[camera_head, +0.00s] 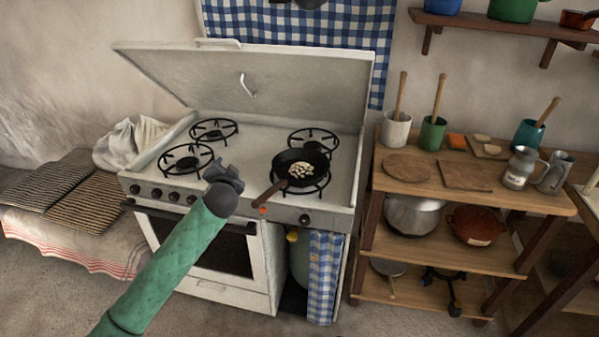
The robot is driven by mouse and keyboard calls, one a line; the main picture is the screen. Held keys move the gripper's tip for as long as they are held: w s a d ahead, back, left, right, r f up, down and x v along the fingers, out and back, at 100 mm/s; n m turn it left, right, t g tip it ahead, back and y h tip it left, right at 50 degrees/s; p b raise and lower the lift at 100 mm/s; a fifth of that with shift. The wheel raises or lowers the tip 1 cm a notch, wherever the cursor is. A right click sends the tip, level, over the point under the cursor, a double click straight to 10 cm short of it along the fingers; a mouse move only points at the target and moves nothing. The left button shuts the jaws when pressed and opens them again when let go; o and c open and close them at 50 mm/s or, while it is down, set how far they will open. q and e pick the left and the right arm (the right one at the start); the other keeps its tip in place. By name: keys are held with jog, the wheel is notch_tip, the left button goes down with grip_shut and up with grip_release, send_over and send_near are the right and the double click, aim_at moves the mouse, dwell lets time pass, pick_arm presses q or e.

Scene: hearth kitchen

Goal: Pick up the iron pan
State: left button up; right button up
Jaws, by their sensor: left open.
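The iron pan (318,170) is black and round, with a brown handle (268,193) that points toward the front left. It sits on the front right burner of the white stove (239,135) and holds a small heap of pale pieces (300,170). My left gripper (226,173) is open and empty. It is above the stove's front edge, to the left of the handle and apart from it in the picture. The green arm behind it comes from the lower left. My right gripper is not in view.
The stove's lid (215,80) stands raised behind the burners. A wooden shelf unit (400,182) with cups, boards and a metal jug (519,169) stands close on the right. A white cloth (135,143) lies to the left. The other burners are empty.

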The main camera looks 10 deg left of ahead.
pick_arm(q)
jog(key=w+d+r+m+t+h, duration=0.2)
jog(key=w+r+m+t+h, duration=0.2)
jog(key=w+r+m+t, duration=0.15)
jog(key=m+g+h, duration=1.6)
jog(key=m, duration=0.6)
send_near(271, 192)
jog(key=w+d+f, duration=0.1)
jog(key=w+d, duration=0.1)
jog(key=p+x, duration=0.1)
jog(key=x, duration=0.1)
jog(key=p+x, duration=0.2)
jog(key=x, duration=0.1)
jog(key=p+x, duration=0.1)
jog(key=x, duration=0.1)
jog(key=shift+w+d+f, duration=0.15)
jog(key=shift+d+f, duration=0.05)
jog(key=shift+f, duration=0.15)
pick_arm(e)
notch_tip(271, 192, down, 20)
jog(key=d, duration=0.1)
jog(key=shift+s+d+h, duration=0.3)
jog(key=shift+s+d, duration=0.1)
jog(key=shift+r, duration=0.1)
pick_arm(q)
grip_shut()
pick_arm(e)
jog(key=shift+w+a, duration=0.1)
